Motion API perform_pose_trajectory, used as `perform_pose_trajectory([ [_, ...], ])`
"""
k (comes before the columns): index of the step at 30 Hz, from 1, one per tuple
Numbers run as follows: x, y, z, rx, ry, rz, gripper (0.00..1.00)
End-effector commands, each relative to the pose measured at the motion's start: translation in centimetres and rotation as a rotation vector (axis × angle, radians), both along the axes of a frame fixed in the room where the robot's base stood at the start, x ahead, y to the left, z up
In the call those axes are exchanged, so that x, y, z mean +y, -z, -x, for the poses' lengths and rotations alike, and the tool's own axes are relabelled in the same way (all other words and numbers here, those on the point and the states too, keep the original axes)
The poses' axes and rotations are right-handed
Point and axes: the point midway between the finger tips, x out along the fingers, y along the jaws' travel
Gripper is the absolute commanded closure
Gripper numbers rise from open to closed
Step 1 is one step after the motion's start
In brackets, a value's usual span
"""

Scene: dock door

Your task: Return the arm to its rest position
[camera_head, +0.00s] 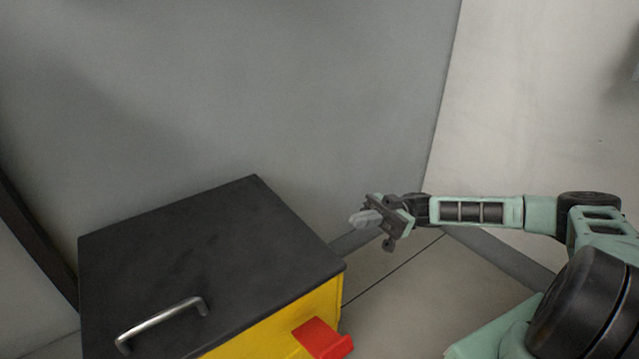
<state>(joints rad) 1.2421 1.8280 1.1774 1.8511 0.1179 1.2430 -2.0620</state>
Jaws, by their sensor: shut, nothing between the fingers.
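My gripper (357,218) is in the middle right of the head view, at the end of my pale green arm. Its fingers point left and are shut with nothing between them. It is in the air near the right back corner of a yellow box with a black lid (220,255), and appears apart from it. My arm stretches left from the right edge of the view.
The box lid is closed and has a metal handle (162,322). A red part (323,339) sticks out from the box's yellow side. A grey wall (300,90) stands behind, with a pale wall (540,90) at right. Tiled floor (395,290) shows right of the box.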

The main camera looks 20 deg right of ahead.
Motion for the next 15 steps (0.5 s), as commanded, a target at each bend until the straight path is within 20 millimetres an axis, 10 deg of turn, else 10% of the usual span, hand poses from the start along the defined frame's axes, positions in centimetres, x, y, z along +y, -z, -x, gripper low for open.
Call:
perform_pose_trajectory([
  [8,1.5,0.5,0.8,0.070,-0.070,0.091,1.00],
  [15,5.5,4.2,5.0,0.396,-0.287,0.565,1.00],
])
